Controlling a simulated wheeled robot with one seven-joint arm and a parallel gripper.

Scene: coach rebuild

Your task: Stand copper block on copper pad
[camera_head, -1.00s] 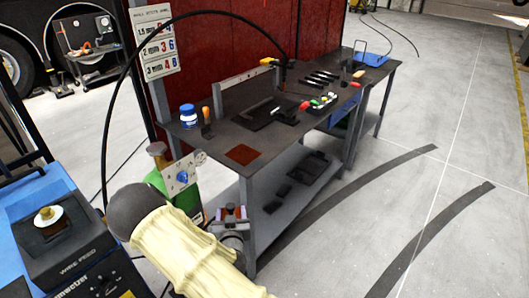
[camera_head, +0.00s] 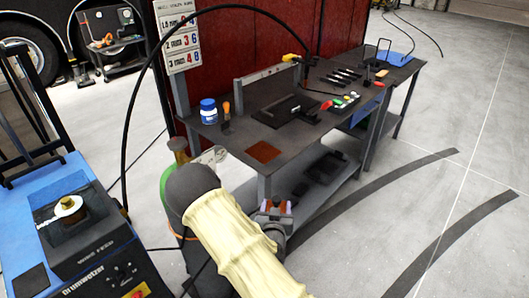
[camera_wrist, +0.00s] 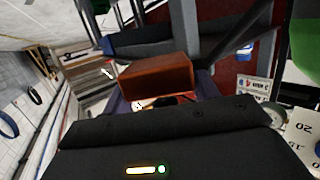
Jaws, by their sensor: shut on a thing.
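The copper pad (camera_head: 263,152) is a flat rust-red square on the near left corner of the dark workbench top. My gripper (camera_head: 275,208) is in front of the bench's near leg, below the top's edge and apart from the pad. It is shut on the copper block (camera_wrist: 155,76), a red-brown block between the jaws in the wrist view. The block's lower part is hidden by the gripper body there. In the head view the block is only a small orange-brown patch. The pad cannot be made out in the wrist view.
The workbench (camera_head: 235,138) bears a blue-white jar (camera_head: 209,111), an orange-handled tool (camera_head: 226,112), a dark plate and several hand tools. A lower shelf (camera_head: 300,203) holds dark items. A blue welder (camera_head: 85,235) stands left. Open floor lies to the right.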

